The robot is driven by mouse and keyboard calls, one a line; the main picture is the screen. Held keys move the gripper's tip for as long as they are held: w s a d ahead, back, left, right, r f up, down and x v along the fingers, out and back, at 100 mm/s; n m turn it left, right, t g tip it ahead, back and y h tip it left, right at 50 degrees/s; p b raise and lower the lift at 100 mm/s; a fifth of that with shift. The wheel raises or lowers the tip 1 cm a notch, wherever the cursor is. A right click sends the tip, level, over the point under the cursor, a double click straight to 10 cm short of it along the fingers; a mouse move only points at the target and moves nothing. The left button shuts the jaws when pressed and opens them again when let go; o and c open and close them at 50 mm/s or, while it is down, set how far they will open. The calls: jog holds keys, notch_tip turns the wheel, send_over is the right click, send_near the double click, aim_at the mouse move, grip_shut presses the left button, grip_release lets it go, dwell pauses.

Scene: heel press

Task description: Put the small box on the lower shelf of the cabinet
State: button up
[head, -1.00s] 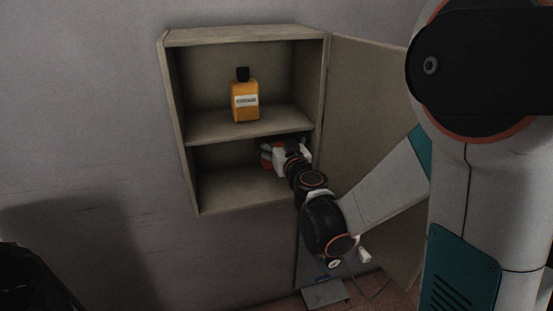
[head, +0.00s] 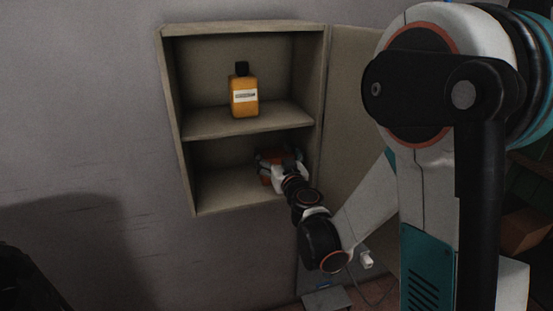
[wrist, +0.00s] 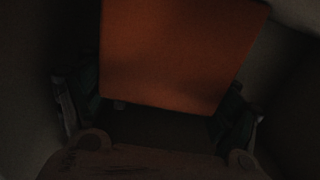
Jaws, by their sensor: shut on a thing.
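The small box is orange-red and fills the upper middle of the wrist view (wrist: 180,55), between the two fingers. My gripper (head: 279,166) is shut on it inside the lower compartment of the cabinet (head: 190,165), towards its right side. In the head view the small box (head: 268,172) shows only in part, behind the fingers. The lower shelf (head: 222,192) is bare to the left of the gripper. I cannot tell whether the box touches the shelf; the wrist view is very dark.
An orange bottle (head: 244,96) with a black cap stands on the upper shelf (head: 200,122). The cabinet door (head: 350,110) is swung open to the right, beside my arm. A grey box-like object (head: 327,299) is low by the wall.

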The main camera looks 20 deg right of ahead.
jog(key=shift+f, duration=0.15)
jog(key=o, duration=0.8)
jog(key=shift+c, duration=0.2)
